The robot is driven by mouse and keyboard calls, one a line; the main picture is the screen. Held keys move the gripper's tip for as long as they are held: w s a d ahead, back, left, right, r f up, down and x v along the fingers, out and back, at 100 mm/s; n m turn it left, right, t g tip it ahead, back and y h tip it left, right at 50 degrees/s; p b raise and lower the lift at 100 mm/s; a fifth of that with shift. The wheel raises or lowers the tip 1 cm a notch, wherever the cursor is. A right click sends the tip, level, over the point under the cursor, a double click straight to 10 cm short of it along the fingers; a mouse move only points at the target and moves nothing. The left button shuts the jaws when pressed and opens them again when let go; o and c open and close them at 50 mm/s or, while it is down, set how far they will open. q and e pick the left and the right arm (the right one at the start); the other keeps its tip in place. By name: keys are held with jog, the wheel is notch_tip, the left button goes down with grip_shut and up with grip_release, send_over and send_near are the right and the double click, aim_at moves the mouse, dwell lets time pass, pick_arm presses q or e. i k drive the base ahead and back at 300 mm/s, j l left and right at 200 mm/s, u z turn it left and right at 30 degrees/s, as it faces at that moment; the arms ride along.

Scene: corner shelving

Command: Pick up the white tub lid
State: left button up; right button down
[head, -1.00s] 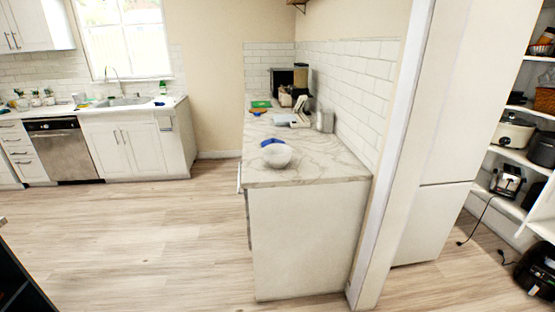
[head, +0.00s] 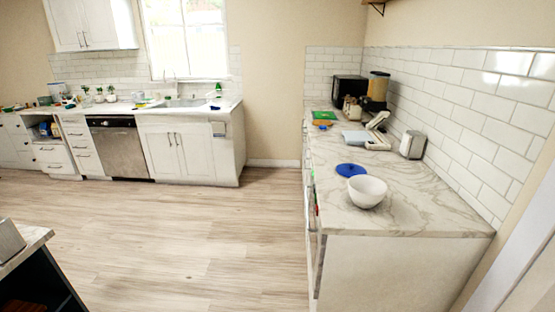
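No white tub lid can be made out in the head view. A round blue lid-like disc (head: 351,169) lies on the marble counter (head: 420,215), just behind a white bowl (head: 367,190). A flat pale item (head: 357,139) lies farther back on the same counter, too small to identify. Neither of my grippers is in view.
A toaster-like metal item (head: 412,145), a green board (head: 324,116) and a dark appliance (head: 349,91) stand along the counter. A dark-sided unit with a pale top (head: 22,242) is at lower left. The wooden floor (head: 200,230) between is clear.

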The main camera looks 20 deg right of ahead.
aim_at(348, 170)
jog(key=i+j+u, duration=0.2)
jog(key=i, duration=0.5)
jog(key=i+u, duration=0.25)
jog(key=i, duration=0.45)
